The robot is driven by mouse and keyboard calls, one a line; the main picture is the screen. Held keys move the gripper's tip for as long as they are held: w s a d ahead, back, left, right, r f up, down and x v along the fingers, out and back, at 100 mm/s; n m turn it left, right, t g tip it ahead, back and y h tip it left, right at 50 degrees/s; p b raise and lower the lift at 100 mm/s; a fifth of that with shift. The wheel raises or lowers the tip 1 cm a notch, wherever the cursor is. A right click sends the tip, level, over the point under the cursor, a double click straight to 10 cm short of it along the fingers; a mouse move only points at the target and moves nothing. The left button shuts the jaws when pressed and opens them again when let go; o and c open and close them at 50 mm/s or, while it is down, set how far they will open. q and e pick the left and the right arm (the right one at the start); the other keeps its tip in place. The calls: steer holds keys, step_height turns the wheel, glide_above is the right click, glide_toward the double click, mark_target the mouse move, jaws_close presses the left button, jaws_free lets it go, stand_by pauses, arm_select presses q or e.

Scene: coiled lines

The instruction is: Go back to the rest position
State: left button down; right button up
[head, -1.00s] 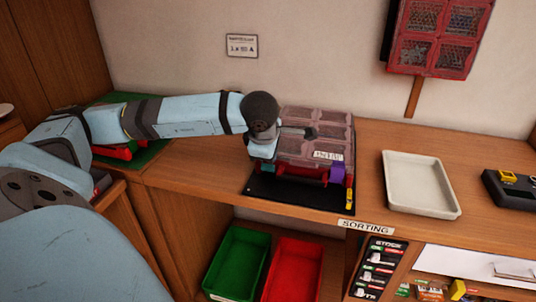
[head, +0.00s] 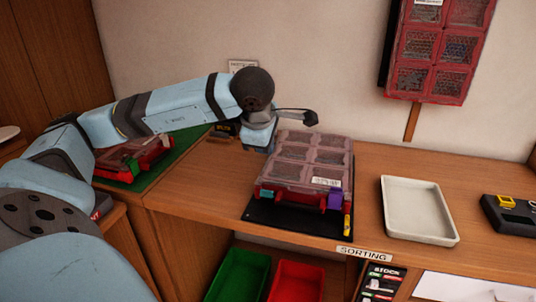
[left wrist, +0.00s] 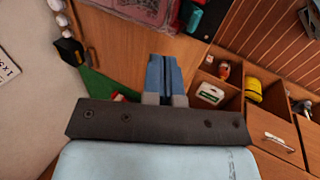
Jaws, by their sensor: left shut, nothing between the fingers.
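My left arm comes in from the left in the head view, and my left gripper (head: 259,138) hangs beside the back left of a red organizer case with clear lids. In the left wrist view the blue fingers of my left gripper (left wrist: 164,72) are together with nothing between them. The organizer case (head: 305,160) sits closed on a black mat (head: 285,216) on the wooden bench. Its teal and purple latches face the front. My right gripper is in neither view.
A second red case (head: 135,158) lies on a green mat (head: 180,152) at the left, partly behind my arm. An empty white tray (head: 418,210) stands right of the organizer. Green (head: 238,275) and red (head: 297,281) bins are below the bench edge. A red cabinet (head: 437,50) hangs on the wall.

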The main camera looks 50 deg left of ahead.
arm_select(q)
steer(key=shift+s+d+r, duration=0.15)
steer(key=shift+s+r, duration=0.1)
steer(key=shift+r, duration=0.15)
stand_by(0.3)
